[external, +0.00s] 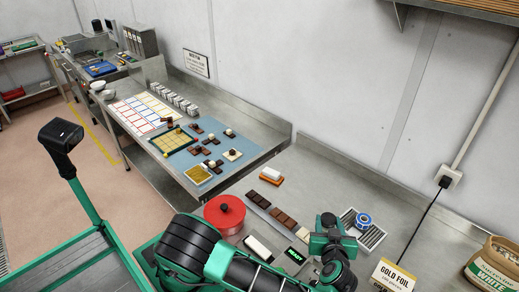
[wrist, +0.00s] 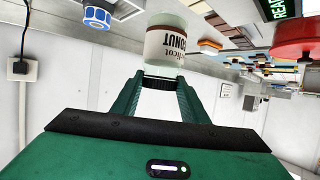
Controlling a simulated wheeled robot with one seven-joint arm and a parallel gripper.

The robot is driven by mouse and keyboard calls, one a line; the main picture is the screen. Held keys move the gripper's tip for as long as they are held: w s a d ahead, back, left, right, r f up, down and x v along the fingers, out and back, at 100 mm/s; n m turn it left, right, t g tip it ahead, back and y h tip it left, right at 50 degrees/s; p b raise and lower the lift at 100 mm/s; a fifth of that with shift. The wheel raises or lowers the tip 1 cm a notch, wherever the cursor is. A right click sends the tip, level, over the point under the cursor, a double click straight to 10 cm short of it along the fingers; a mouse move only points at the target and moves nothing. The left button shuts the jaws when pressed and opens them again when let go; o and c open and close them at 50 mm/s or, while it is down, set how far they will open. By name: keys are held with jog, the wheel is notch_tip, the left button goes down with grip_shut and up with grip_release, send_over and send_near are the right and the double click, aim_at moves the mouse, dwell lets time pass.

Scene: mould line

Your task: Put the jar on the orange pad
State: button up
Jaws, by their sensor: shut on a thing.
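My gripper (external: 330,236) hangs over the near counter in the external view. In the wrist view, which is upside down, its green fingers (wrist: 161,80) are shut on the jar (wrist: 167,42). The jar is pale and greenish with a white label and a dark lid; the fingers grip it at the lid end. It looks upright. I cannot make it out in the external view, where the gripper hides it. A small orange slab (external: 271,179) with a white block on it lies further back on the counter; I see no bare orange pad.
A red round tin (external: 225,213), a row of chocolate bars (external: 278,214) and a device with a green READY display (external: 293,256) lie left of my gripper.

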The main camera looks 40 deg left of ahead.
jog(key=shift+w+a+r, duration=0.1)
jog(key=shift+a+r, duration=0.15)
jog(key=shift+a, duration=0.2)
jog(key=w+a+r+n+g+y, duration=0.15)
jog(key=w+a, duration=0.45)
jog(key=a, duration=0.6)
jog(key=w+a+n+g+y, duration=0.15)
jog(key=w+a, duration=0.45)
jog(key=a, duration=0.6)
jog(key=a+r+n+g+y, duration=0.2)
jog(key=a+r+n+g, duration=0.1)
jog(key=a, duration=2.1)
jog(key=w+d+f, duration=0.5)
jog(key=d+f, duration=0.5)
jog(key=shift+f, duration=0.35)
jog(key=shift+f, duration=0.1)
jog(key=o, duration=1.4)
jog(key=shift+c, duration=0.2)
